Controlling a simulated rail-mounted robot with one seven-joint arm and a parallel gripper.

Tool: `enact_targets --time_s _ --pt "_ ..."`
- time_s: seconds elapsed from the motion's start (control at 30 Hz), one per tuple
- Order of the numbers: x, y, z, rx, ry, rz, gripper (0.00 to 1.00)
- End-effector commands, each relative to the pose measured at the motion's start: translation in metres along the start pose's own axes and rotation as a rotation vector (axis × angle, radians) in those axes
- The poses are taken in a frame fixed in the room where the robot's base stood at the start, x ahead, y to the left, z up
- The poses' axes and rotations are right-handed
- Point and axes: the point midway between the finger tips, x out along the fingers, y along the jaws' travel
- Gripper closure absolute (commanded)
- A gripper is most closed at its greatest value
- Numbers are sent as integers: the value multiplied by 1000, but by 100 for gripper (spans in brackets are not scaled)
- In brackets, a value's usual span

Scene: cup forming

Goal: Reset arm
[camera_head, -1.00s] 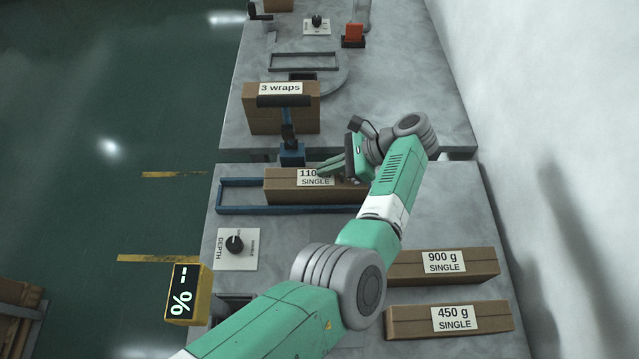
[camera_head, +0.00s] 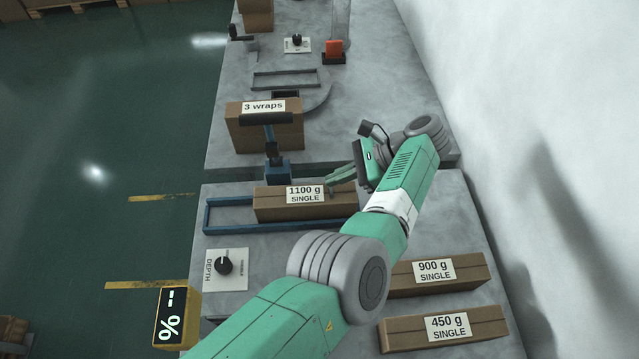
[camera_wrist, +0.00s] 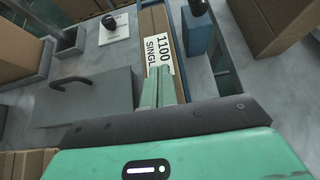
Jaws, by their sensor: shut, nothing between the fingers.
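My gripper (camera_head: 343,177) is shut and empty. In the head view its green fingers reach left toward the right end of a brown box labelled 1100 g SINGLE (camera_head: 270,208). In the wrist view the shut fingers (camera_wrist: 161,90) point at the same box (camera_wrist: 152,22), whose label is partly covered by them. Whether they touch the box cannot be told. The box lies inside a blue frame (camera_head: 208,215) on the grey worktable.
Boxes labelled 900 g (camera_head: 470,285) and 450 g (camera_head: 400,343) lie at the right front. A 3 wraps box (camera_head: 285,137) stands beyond a blue post (camera_head: 278,172). A depth dial (camera_head: 224,266) and a percent display (camera_head: 169,318) are at left. A white wall (camera_head: 520,90) bounds the right.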

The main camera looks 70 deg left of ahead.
Motion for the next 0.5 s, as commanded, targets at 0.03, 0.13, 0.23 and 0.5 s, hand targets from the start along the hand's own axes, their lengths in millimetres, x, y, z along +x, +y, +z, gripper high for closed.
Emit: enact_targets --time_s 0.03,0.13,0.23,0.5 --pt "-7 -1 -4 2 1 -1 100" --pt "-19 0 -5 3 2 0 100" --pt "-27 0 -3 3 0 0 100" --pt "-31 1 -1 2 -1 1 100"
